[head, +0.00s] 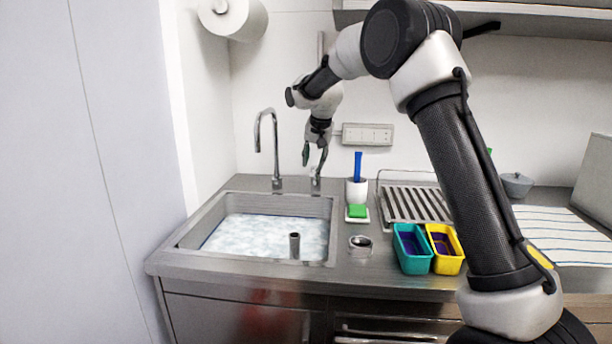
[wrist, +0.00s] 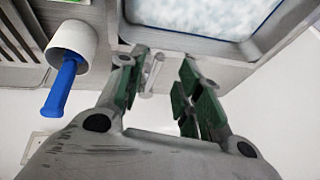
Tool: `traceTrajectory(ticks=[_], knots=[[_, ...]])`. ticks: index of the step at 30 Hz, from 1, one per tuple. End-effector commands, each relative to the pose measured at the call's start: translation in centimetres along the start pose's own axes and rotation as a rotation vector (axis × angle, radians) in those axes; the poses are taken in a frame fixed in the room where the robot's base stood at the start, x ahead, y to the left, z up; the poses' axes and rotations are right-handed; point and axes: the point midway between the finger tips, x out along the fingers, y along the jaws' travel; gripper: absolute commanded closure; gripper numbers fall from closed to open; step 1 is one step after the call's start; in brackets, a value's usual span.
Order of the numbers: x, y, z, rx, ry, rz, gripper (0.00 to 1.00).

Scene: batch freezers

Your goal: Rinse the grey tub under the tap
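The tap (head: 268,145) rises behind the left part of the sink (head: 325,205), and no stream of water shows below its spout. A short metal lever (head: 316,181) stands to its right. My gripper (head: 314,158) is just above this lever, fingers pointing down. In the wrist view my gripper (wrist: 156,68) is open, with a small metal piece (wrist: 150,75), seemingly the lever, between or beyond its fingers. Contact cannot be told. A small grey lidded round container (head: 516,185) stands at the back right; I cannot tell whether it is the grey tub. No other grey tub is clear.
The sink holds pale, foamy-looking water and a standpipe (head: 294,245). A white cup (head: 356,192) with a blue-handled brush, a green sponge (head: 357,211), a metal ring (head: 361,243), a teal tub (head: 412,250) and a yellow tub (head: 446,250) stand right of it. A ribbed rack (head: 415,204) lies behind.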

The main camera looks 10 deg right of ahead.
Motion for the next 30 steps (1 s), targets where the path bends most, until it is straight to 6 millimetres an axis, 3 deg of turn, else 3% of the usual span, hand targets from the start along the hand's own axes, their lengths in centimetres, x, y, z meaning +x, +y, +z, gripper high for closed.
traceTrajectory(ticks=[12,24,30], knots=[[6.3,0.0,0.1,0.001,-0.002,0.001,0.65],[7.5,0.0,0.1,0.000,-0.002,0.001,0.65],[7.4,0.0,0.1,0.000,-0.002,0.001,1.00]])
